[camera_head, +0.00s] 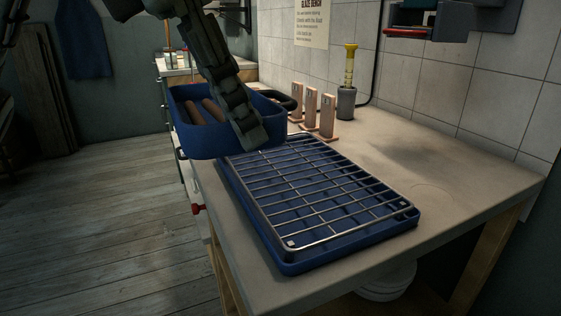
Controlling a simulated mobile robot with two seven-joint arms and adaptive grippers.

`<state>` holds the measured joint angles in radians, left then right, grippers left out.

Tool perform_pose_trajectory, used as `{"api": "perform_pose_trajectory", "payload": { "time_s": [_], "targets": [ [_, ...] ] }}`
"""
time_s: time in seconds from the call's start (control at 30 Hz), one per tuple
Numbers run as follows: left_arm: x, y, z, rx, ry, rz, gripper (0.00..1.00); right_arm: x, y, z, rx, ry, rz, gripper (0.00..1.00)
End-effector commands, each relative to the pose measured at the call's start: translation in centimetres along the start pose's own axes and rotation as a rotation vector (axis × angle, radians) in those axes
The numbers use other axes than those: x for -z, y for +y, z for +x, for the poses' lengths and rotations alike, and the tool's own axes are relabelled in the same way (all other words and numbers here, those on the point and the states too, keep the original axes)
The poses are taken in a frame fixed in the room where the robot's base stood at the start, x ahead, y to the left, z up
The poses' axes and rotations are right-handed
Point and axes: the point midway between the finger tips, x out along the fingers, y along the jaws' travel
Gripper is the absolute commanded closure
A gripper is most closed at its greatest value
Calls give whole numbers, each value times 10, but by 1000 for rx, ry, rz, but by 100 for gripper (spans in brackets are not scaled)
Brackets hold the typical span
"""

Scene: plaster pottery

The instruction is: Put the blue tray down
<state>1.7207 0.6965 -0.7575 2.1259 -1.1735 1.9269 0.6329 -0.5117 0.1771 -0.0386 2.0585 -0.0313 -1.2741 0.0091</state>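A deep blue tray (205,146) with several brown stick-like pieces (196,110) in it shows at upper centre, over the bench's left edge. My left gripper (247,128) comes down over the tray's right side and looks shut on its wall. The fingertips are dark and the exact contact is hard to see. The tray overlaps the far left corner of a larger, shallow blue tray (350,238) in the picture; I cannot tell whether they touch. My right gripper is not in view.
A wire rack (325,190) lies over the shallow tray on the bench (440,160). Several wooden stands (327,116) and a grey cup with a yellow tool (347,98) stand behind. The bench's right part is clear. A red clamp-like part (199,209) sits at the left edge.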

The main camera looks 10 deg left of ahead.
Motion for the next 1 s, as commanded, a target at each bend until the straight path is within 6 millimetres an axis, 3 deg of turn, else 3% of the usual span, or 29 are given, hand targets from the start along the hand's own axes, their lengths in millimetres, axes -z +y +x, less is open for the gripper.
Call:
{"api": "perform_pose_trajectory", "payload": {
  "time_s": [0.23, 0.5, 0.7, 1.0],
  "targets": [
    [-12, -1, 15, 3, 2, 3, 100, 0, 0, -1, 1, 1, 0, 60],
    [-54, -2, 72, 4, 3, 3, 100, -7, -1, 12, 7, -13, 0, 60],
    [-77, -2, 102, 3, 1, 0, 100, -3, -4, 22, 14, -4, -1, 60],
    [-74, -2, 126, 2, 2, 0, 100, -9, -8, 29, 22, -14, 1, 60]
  ]
}}
